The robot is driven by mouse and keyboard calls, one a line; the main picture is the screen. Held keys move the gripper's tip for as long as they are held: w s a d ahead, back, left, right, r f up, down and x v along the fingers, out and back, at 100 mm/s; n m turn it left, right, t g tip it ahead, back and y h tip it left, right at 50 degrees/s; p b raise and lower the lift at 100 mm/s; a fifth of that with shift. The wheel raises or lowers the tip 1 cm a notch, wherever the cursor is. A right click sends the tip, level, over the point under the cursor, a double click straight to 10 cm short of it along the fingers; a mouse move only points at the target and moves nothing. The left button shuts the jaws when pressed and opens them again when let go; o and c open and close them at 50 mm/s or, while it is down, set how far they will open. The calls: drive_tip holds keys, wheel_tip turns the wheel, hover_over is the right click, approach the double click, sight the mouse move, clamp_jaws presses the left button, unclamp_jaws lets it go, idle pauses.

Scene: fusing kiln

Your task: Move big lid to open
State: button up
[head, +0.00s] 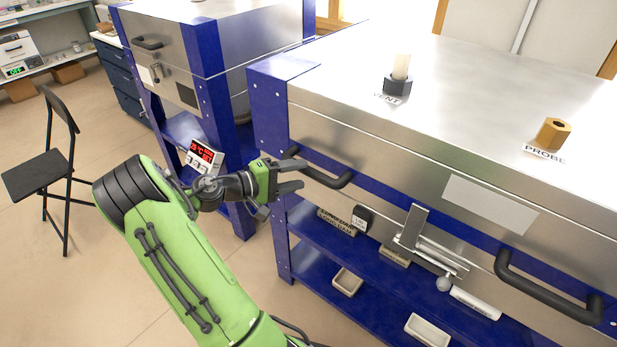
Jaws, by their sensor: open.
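The big lid (440,75) is the wide steel top of the right-hand kiln, and it lies flat and closed. Its front carries a black left handle (328,177) and a black right handle (548,292). My gripper (298,175) is open at the left end of the left handle, its fingers pointing right. I see nothing held between the fingers. From this view I cannot tell whether they touch the handle or stand in front of it.
A metal latch (413,228) is on the kiln front between the handles. A blue shelf (385,285) holds small trays below. A smaller kiln (215,45) with a red-lit controller (203,157) stands left. A black chair (45,170) stands on open floor.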

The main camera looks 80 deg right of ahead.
sight(305, 173)
drive_tip(key=x, duration=0.4)
drive_tip(key=shift+s+d+b, duration=0.2)
drive_tip(key=shift+b, duration=0.15)
clamp_jaws()
